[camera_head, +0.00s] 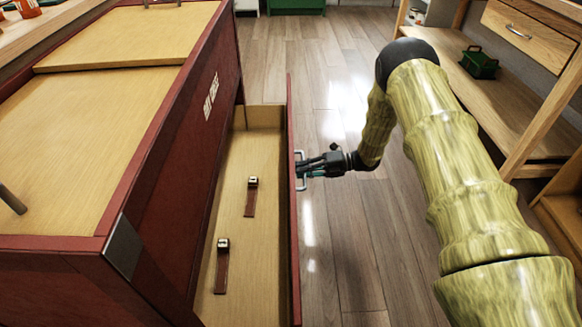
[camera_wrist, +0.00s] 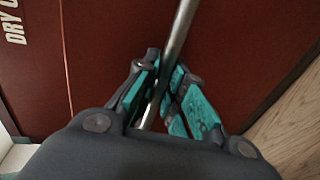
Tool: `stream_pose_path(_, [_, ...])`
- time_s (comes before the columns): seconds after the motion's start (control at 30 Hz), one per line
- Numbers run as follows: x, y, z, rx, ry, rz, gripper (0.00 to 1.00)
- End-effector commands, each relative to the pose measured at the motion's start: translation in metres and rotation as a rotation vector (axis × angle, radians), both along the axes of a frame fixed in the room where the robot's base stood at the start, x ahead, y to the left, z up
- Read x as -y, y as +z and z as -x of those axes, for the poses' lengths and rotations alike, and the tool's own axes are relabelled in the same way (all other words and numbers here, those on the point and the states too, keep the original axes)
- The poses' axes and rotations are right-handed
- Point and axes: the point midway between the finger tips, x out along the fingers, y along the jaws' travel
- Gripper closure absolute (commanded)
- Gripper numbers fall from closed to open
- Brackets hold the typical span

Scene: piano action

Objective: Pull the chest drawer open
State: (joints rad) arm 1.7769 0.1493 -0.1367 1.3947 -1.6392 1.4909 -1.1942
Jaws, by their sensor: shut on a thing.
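The dark red chest (camera_head: 170,170) with a wooden top stands at the left in the head view. Its drawer (camera_head: 240,185) is pulled out to the right, so its pale wooden floor shows. My gripper (camera_head: 304,170) is at the outer side of the red drawer front (camera_head: 293,235), at the metal handle (camera_head: 299,158). In the wrist view the handle bar (camera_wrist: 177,35) runs between the teal-padded fingers of my gripper (camera_wrist: 165,85), which are shut on it. The red drawer front (camera_wrist: 110,50) fills the background there.
Two small brown items with metal ends, one nearer (camera_head: 222,265) and one farther (camera_head: 252,195), lie in the drawer. Open wooden floor (camera_head: 335,225) lies between chest and bench.

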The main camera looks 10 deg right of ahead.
Motion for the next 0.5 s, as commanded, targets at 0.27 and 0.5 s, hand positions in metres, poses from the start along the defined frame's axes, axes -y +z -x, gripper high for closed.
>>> stream_pose_path(0.27, [0.019, 0.0, 0.003, -0.001, 0.003, 0.001, 1.0])
stream_pose_path(0.5, [0.021, -0.001, 0.003, -0.001, 0.004, 0.001, 1.0])
